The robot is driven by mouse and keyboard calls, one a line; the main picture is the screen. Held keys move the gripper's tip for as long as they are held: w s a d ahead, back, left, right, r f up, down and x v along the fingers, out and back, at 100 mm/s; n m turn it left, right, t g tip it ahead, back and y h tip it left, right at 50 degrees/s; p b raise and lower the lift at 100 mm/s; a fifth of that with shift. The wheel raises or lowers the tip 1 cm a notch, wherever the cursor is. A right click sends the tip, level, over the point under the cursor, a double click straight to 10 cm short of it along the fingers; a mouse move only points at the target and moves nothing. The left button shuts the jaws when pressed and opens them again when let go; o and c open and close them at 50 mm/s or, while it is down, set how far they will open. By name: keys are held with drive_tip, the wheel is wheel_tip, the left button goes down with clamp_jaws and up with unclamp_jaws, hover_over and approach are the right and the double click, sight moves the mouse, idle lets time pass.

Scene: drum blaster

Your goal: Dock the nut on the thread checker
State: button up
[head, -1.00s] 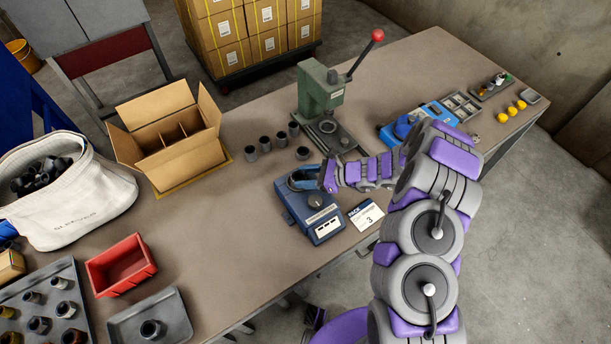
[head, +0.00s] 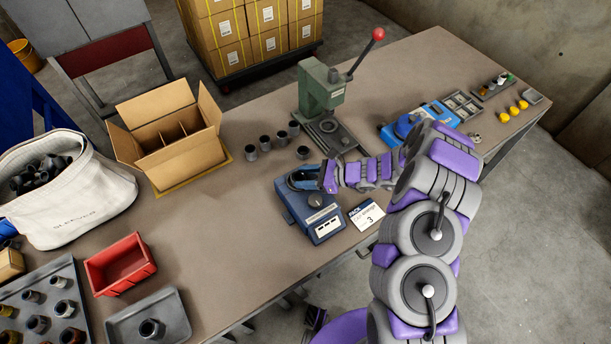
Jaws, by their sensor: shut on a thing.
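The blue box-shaped device with a dark knob and a white label strip, which I take to be the thread checker (head: 322,226), sits near the front edge of the bench. My gripper (head: 308,179) is over the back of this device, its fingers low and close to its top. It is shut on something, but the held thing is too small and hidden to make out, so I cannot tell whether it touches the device. A dark nut-like piece (head: 151,329) lies in the grey tray (head: 178,312) at the front left.
A green press (head: 320,92) with a red-knobbed lever stands behind the device. Several dark sleeves (head: 265,143) stand left of it. An open carton (head: 185,158), a red bin (head: 122,264) and a white bag (head: 95,205) are left. A printed card (head: 367,214) lies right of the device.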

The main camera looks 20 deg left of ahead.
drive_tip(key=shift+f, duration=0.15)
drive_tip(key=o, duration=0.9)
drive_tip(key=shift+d, duration=0.1)
drive_tip(key=shift+p+v, duration=2.6)
drive_tip(key=shift+v, duration=2.85)
